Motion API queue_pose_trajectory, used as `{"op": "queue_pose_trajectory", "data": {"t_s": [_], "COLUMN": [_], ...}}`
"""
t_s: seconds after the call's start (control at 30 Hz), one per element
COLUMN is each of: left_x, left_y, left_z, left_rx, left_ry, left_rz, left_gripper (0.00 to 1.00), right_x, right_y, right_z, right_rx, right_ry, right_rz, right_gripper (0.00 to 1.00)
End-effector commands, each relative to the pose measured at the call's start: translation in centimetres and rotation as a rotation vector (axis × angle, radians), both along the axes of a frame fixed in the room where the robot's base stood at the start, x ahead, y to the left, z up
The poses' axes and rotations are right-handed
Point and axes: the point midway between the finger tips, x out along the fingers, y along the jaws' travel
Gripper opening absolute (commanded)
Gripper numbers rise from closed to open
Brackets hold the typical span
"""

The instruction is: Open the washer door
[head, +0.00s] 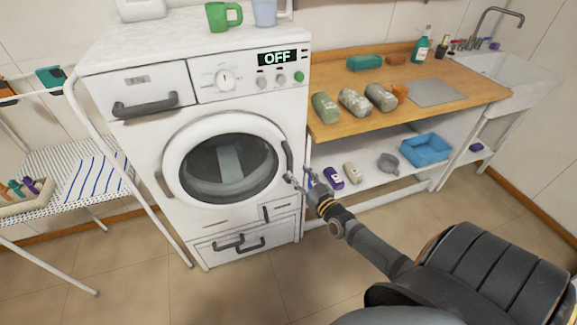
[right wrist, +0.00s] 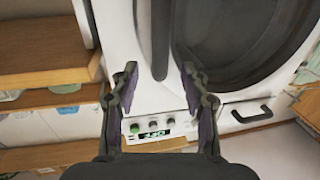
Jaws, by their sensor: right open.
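The white washer (head: 205,222) stands left of centre in the head view, with OFF on its display. Its round door (head: 180,140) with dark glass appears shut. The dark vertical door handle (head: 287,153) is on the door's right side. My right gripper (head: 299,178) is open near the handle's lower end. In the right wrist view, the washer appears upside down, and the dark handle (right wrist: 160,40) lies ahead of the open right gripper (right wrist: 160,70), lined up between its fingers. I cannot tell whether they touch. My left gripper is not in view.
A wooden counter (head: 470,92) with jars and bottles adjoins the washer's right side, above a white shelf holding a blue bin (head: 426,149). A green mug (head: 223,17) stands on the washer. A drying rack (head: 95,165) is at left. The floor in front is clear.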

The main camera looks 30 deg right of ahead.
Motion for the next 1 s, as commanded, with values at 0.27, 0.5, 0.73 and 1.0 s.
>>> {"op": "queue_pose_trajectory", "data": {"t_s": [0.27, 0.5, 0.73, 1.0], "left_x": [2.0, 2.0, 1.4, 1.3], "left_y": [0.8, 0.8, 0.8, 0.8], "left_z": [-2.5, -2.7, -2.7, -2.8], "left_rx": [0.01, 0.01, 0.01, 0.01], "left_ry": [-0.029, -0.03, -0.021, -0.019], "left_rz": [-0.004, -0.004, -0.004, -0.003], "left_gripper": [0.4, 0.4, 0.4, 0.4], "right_x": [5.3, 6.5, 6.4, 6.4], "right_y": [-0.2, -0.3, -0.3, -0.3], "right_z": [-0.4, -0.1, -0.1, -0.1], "right_rx": [0.0, 0.0, 0.0, 0.0], "right_ry": [-0.002, 0.002, 0.002, 0.002], "right_rz": [-0.001, 0.0, 0.0, 0.0], "right_gripper": [0.46, 0.46, 0.38, 0.01]}}
